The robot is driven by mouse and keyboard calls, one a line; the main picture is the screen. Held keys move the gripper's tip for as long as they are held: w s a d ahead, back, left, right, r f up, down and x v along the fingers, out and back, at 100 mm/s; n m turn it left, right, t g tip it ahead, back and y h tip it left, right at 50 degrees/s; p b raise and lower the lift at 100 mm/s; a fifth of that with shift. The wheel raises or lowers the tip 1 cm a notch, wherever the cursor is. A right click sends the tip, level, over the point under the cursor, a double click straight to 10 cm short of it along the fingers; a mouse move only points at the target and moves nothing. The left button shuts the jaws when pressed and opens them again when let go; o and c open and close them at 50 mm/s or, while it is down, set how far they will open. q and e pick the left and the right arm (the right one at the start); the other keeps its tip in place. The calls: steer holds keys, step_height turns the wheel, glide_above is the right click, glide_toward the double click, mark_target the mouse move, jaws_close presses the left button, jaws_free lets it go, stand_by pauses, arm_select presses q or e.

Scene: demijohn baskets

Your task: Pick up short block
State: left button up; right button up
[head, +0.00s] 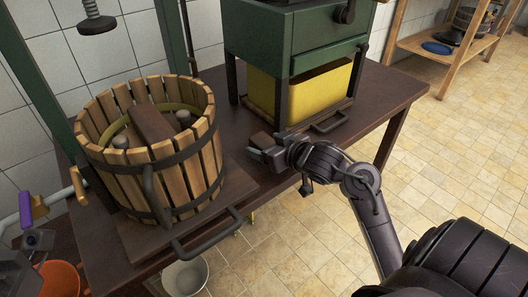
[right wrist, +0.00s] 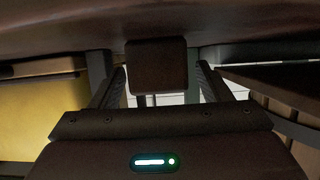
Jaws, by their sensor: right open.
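The short block (head: 262,140) is a small dark brown wooden piece on the dark table, between the slatted basket and the green press. My right gripper (head: 265,153) is open and low over the table at the block. In the right wrist view the block (right wrist: 157,67) stands between the two fingers of the right gripper (right wrist: 160,88), with a gap visible on each side. A longer brown block (head: 153,128) lies inside the basket. Dark grey parts at the lower left edge of the head view may be my left gripper; its jaws cannot be made out.
The wooden slatted basket (head: 150,175) stands at the left of the table (head: 385,100). A green press (head: 295,40) with a yellow box (head: 300,98) stands behind the block. A grey bucket (head: 186,277) and an orange bucket (head: 60,280) are below. Tiled floor lies open at right.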

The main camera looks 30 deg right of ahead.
steer(key=shift+x, duration=0.8)
steer(key=shift+c, duration=0.4)
steer(key=c, duration=1)
steer(key=shift+c, duration=0.2)
